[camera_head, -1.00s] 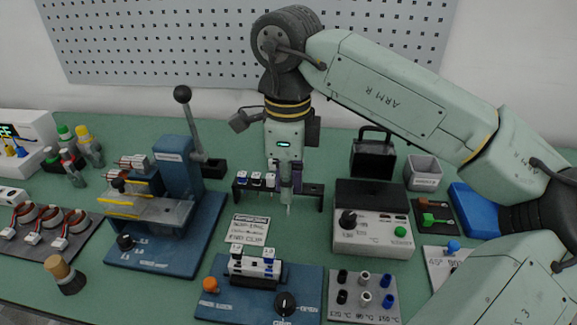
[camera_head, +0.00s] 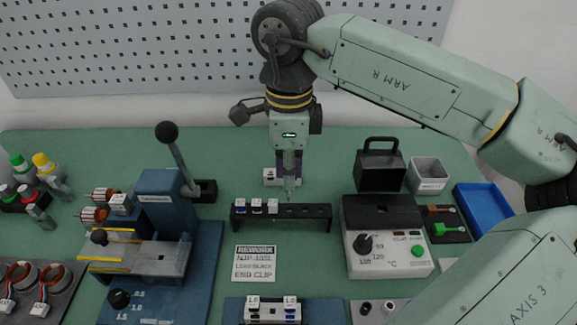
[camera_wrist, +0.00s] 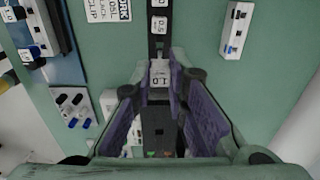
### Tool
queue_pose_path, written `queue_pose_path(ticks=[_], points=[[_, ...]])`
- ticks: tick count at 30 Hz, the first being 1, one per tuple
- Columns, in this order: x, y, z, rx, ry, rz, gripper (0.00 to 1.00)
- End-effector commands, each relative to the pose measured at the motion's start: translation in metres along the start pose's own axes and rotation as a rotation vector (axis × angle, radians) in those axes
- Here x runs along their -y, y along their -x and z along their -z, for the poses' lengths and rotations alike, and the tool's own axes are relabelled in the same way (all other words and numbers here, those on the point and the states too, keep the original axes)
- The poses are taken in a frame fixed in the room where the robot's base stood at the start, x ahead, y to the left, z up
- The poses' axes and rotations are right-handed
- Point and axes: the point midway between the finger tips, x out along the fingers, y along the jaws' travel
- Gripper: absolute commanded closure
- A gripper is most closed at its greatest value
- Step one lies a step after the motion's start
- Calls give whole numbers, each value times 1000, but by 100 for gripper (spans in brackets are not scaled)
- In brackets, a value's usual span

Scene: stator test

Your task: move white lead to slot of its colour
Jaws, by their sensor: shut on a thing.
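My gripper (camera_head: 290,192) is shut on the white lead (camera_wrist: 160,76), a pale block marked 1.0 between the fingertips in the wrist view. In the head view only its pale lower end shows, above the black rack (camera_head: 300,226). Several labelled blocks stand in the rack's left part. The slots to their right look empty. The grey panel (camera_head: 358,312) with coloured posts is cut off at the bottom of the head view and partly behind my arm. Its blue, white and dark posts show in the wrist view (camera_wrist: 78,118).
A blue press (camera_head: 165,215) with a raised lever stands left. A heater box with a knob (camera_head: 385,252) stands right of the rack. A fixture with white blocks (camera_head: 272,311) is at the front, behind it a rework card (camera_head: 254,263). A white device (camera_head: 268,177) lies behind the rack.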

Motion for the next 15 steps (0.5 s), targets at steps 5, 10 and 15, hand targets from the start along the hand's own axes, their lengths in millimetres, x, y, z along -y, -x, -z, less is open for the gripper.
queue_pose_path(ticks=[5, 10, 15], points=[[0, -12, 0, -1, 0, 0, 100], [0, -18, 0, -1, 0, 1, 100], [0, -20, 0, -1, 0, 1, 100]])
